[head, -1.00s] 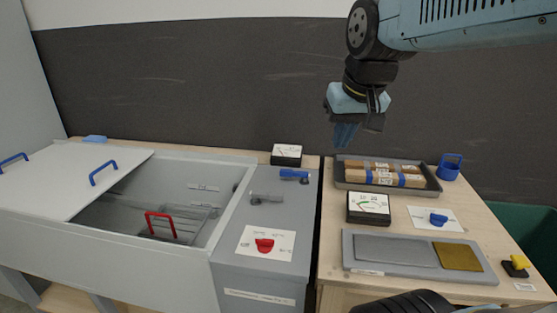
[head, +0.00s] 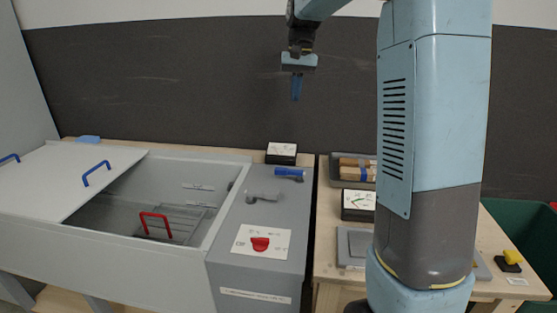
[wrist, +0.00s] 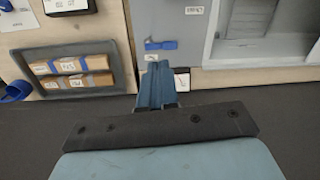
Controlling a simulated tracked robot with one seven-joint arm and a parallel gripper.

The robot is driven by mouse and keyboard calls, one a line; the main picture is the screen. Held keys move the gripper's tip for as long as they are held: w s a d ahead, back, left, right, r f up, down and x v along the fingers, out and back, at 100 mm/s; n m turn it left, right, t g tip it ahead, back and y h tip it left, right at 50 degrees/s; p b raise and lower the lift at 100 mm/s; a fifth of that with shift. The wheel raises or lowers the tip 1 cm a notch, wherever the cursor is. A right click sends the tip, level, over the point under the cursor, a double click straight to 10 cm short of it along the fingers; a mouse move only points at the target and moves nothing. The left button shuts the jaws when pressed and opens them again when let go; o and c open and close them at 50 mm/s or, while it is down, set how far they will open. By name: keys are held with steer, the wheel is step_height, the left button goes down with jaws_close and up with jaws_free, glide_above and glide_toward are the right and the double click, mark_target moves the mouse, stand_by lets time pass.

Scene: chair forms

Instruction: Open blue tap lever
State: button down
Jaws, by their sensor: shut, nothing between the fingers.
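The blue tap lever (head: 289,172) lies on top of the grey cabinet near its back edge, lying roughly left to right in the head view. It also shows in the wrist view (wrist: 162,45), just beyond my fingertips in the picture. My gripper (head: 296,96) points down in front of the dark back wall, above the lever and clear of it. In the wrist view my gripper (wrist: 155,72) shows its blue fingers together, with nothing between them.
A grey lever (head: 262,195) and a red knob (head: 260,244) sit nearer on the cabinet (head: 230,270). A meter box (head: 281,153) stands just behind the blue lever. An open basin with a red-handled basket (head: 156,225) is left. A tray of packages (wrist: 75,72) is beside.

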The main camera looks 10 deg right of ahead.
steer(key=g, duration=0.2)
glide_above(289, 172)
steer(key=w, duration=0.4)
step_height(289, 172, down, 8)
steer(key=w+f+m+g+y, duration=0.1)
steer(key=w+f+m+g, duration=0.1)
steer(key=w+f, duration=0.85)
steer(key=x, duration=0.7)
steer(key=s+d+x, duration=0.1)
steer(key=x, duration=0.3)
steer(key=s, duration=0.1)
steer(key=s+a, duration=0.1)
steer(key=shift+s+f, duration=0.15)
steer(key=shift+s, duration=0.15)
steer(key=shift+s+a, duration=0.35)
steer(key=shift+s, duration=0.25)
